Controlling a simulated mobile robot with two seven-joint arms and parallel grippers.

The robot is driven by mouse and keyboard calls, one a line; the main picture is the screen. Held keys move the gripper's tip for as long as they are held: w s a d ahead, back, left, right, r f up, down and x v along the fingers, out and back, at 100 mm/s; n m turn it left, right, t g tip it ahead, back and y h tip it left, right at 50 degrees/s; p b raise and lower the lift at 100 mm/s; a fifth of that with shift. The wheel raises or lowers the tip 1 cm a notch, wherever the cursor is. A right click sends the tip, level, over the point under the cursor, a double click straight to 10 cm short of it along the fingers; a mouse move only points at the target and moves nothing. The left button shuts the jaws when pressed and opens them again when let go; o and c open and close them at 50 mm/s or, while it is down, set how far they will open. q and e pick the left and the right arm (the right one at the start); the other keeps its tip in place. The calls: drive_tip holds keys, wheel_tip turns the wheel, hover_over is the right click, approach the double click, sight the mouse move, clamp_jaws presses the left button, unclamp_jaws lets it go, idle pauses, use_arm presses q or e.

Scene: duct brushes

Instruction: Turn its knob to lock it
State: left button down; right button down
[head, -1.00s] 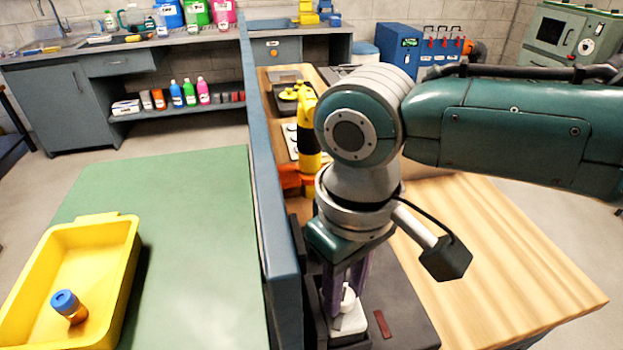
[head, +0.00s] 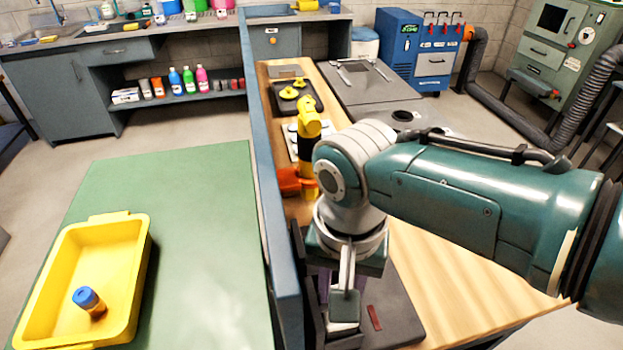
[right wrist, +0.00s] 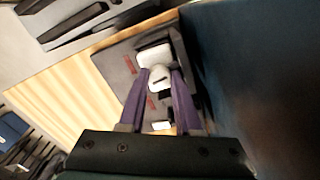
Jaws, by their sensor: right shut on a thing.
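A white knob (right wrist: 159,77) sits on a white block (right wrist: 154,54) on a dark base plate (right wrist: 115,62), which also shows in the head view (head: 398,312). My right gripper (right wrist: 160,74) is shut on the knob, one purple finger on each side, pointing down from above. In the head view, my wrist and its camera hide most of the fingers and the knob. Red strips (right wrist: 152,102) mark the plate beside the block; one also shows in the head view (head: 374,318). My left gripper is not in view.
A tall blue-grey divider (head: 268,200) stands close on the left of my right arm. A yellow and black object with an orange base (head: 309,125) stands behind it. Left of the divider, a yellow tray (head: 130,270) holds a blue-capped jar (head: 88,300). The wooden bench (head: 450,280) is clear on the right.

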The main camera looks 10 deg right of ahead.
drive_tip(key=shift+m, duration=0.9)
drive_tip(key=c, duration=0.9)
unclamp_jaws()
drive_tip(key=shift+o, duration=0.2)
